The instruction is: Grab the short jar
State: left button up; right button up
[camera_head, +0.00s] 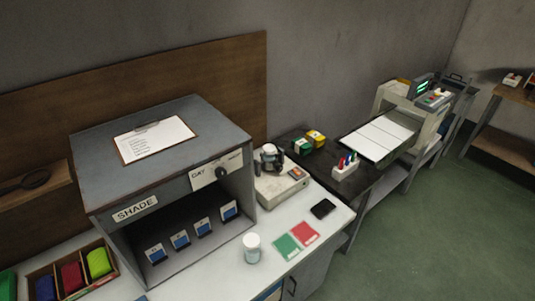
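A short jar (252,249) with a white lid and a pale, clear-looking body stands upright on the white worktop, in front of the shade cabinet's right side. Another small white-topped item (269,150) sits in a dark holder on a beige device farther back; I cannot tell whether it is a jar too. Neither of my grippers shows in the head view.
The grey shade cabinet (165,112) holds blue-labelled cards and has a clipboard (154,139) on top. Green and red cards (288,246) and a black phone-like item (323,208) lie right of the jar. A wooden tray (43,276) holds coloured bundles at lower left.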

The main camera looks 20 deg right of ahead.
aim_at(266, 157)
jog(key=u, duration=2.9)
jog(key=k, duration=1.4)
jog(key=z, duration=1.8)
